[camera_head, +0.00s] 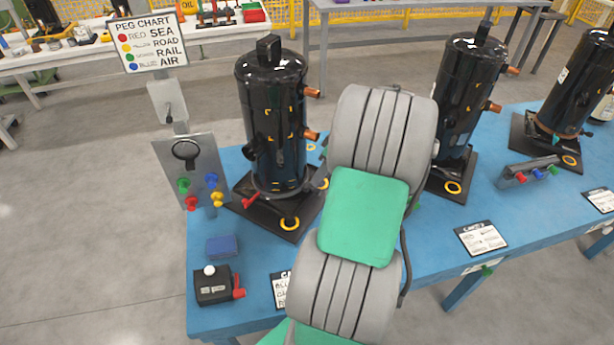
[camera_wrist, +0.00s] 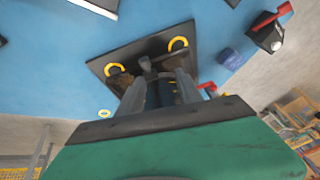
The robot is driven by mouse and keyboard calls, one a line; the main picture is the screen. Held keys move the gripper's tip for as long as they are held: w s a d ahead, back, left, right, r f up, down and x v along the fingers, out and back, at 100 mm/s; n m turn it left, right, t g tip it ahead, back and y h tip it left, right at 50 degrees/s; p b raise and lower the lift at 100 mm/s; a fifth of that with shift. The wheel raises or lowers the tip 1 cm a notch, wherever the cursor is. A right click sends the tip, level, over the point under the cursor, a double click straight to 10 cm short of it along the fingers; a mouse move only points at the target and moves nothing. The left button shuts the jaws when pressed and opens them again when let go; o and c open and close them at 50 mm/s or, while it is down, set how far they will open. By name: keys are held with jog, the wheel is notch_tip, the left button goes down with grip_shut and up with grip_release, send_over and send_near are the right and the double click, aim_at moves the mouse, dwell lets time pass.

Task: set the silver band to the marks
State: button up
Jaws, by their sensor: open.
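The black compressor (camera_head: 272,110) stands upright at the left of the blue table, with small yellow marks at several heights. The silver band (camera_head: 278,193) is around its lower part, below the yellow marks I can see. A red lever (camera_head: 251,200) sticks out at the band's left; a red lever also shows in the wrist view (camera_wrist: 207,87). My gripper (camera_wrist: 160,82) is open in the wrist view, over the black base plate (camera_wrist: 110,62) with yellow rings. My arm hides the gripper in the head view. I cannot tell whether the fingers touch anything.
Left of the compressor are a peg panel (camera_head: 190,168), a sign (camera_head: 148,42), a blue block (camera_head: 222,246) and a black box (camera_head: 212,287) with a red handle. Two more compressors (camera_head: 465,95) (camera_head: 580,85) stand right. Cards lie along the front edge.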

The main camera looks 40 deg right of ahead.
aim_at(320, 191)
jog(key=f, duration=0.2)
jog(key=w+d+f, duration=0.1)
jog(key=f, duration=0.5)
jog(key=shift+w+d+f, duration=0.2)
jog(key=shift+c, duration=0.2)
grip_shut()
jog(key=shift+r, duration=0.1)
dwell(0.8)
